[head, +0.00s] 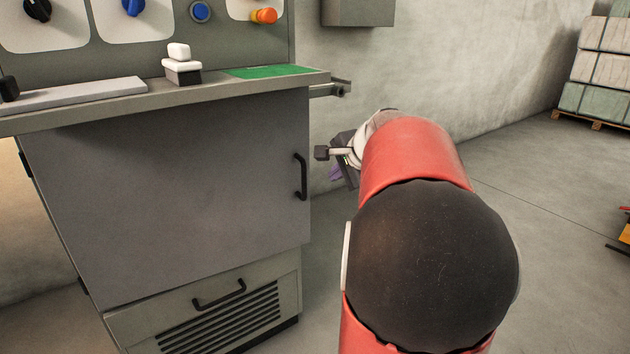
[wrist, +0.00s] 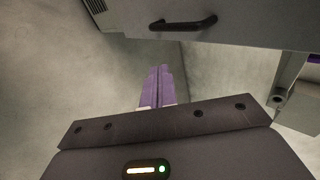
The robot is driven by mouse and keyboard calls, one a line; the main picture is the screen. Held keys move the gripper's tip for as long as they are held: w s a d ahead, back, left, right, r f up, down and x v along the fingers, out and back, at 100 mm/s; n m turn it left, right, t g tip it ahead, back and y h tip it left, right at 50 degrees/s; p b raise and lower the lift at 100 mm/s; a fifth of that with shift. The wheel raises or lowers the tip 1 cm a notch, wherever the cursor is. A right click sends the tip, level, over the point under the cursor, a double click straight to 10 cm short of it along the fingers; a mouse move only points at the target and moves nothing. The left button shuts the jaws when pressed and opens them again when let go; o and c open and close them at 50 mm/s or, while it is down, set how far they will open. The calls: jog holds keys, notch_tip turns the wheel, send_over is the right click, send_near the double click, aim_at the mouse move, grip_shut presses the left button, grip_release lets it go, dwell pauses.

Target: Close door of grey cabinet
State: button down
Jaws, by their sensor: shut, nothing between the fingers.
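The grey cabinet (head: 60,310) stands at the left in the head view. Its grey door (head: 180,200) has hinges on the left edge and a black upright handle (head: 301,177) near the right edge. The door looks closed or nearly so; I cannot tell whether a small gap is left. The door and handle (wrist: 183,23) also show at the top of the wrist view. My gripper (head: 336,173) is just right of the handle, apart from it in the picture and partly hidden by my arm. In the wrist view its purple fingers (wrist: 156,86) are together and empty.
Below the door is a vented panel with a black handle (head: 219,293). A worktop with a white-and-black block (head: 181,65) and green mat (head: 268,71) juts out above. A grey wall box (head: 357,11) hangs behind.

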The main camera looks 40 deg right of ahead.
send_near(308, 183)
notch_tip(308, 183, down, 4)
jog(key=shift+w+d+f+p, duration=0.15)
jog(key=shift+w+p, duration=0.55)
jog(key=shift+w, duration=1.45)
jog(key=shift+d, duration=0.1)
